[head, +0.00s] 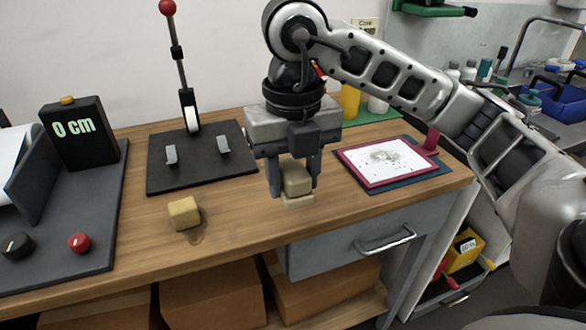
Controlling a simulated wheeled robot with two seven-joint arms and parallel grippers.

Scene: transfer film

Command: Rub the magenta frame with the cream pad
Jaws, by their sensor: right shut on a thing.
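The magenta frame (350,172) lies on a dark blue mat at the right of the bench. It surrounds a white sheet with dark grey specks at its middle. My right gripper (294,188) points down left of the frame and is shut on the cream pad (297,178), a beige block with a paler base. The pad is at the front part of the bench, apart from the frame; I cannot tell whether its base touches the wood. My left gripper is not in view.
A yellowish block (184,213) sits on the bench at the left of the pad. A black plate (190,182) with clamps and a red-topped lever stands behind. A grey machine (85,245) reading "0 cm" is far left. Wood between pad and frame looks clear.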

